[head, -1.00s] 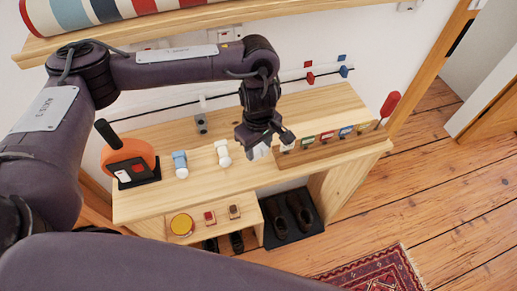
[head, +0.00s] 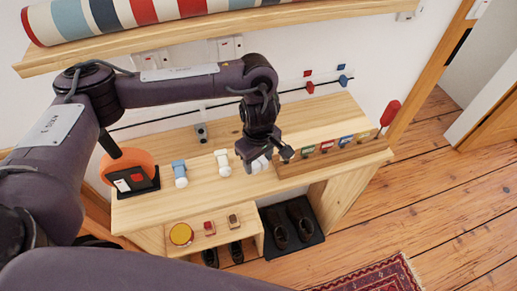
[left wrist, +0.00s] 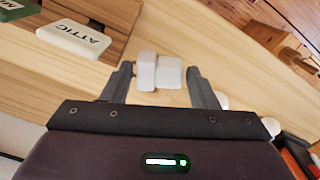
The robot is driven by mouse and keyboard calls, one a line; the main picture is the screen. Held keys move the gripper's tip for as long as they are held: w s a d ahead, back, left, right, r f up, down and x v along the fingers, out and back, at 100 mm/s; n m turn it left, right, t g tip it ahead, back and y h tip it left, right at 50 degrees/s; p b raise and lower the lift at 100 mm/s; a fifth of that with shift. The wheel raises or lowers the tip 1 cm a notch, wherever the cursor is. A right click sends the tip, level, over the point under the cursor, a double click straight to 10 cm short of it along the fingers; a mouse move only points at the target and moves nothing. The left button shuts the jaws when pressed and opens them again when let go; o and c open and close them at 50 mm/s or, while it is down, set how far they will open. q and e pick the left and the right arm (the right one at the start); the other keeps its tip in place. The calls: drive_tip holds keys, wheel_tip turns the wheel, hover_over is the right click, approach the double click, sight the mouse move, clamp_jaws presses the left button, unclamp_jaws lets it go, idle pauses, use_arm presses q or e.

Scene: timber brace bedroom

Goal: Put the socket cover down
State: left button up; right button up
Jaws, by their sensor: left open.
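The socket cover, a small white two-part block (left wrist: 157,72), lies between the fingers of my left gripper (left wrist: 158,80) in the left wrist view, with gaps at both sides. In the head view the white cover (head: 260,163) shows just below my left gripper (head: 266,156), at the wooden bench top (head: 325,108). The gripper is open and points down. The fingers partly hide the cover in the head view, and I cannot tell exactly how it touches the wood. My right gripper is not in view.
A white piece (head: 223,162) and a blue-and-white piece (head: 179,173) stand to the left on the bench. A wooden rack with coloured tags (head: 345,146) is close on the right; the left wrist view shows its ATTIC tag (left wrist: 82,39). An orange round thing (head: 127,163) is at far left.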

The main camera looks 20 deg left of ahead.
sight(258, 163)
use_arm(q)
drive_tip(key=shift+w+r, duration=0.1)
drive_tip(key=shift+r, duration=0.5)
wheel_tip(258, 163, up, 11)
drive_tip(key=shift+f, duration=0.1)
idle(0.3)
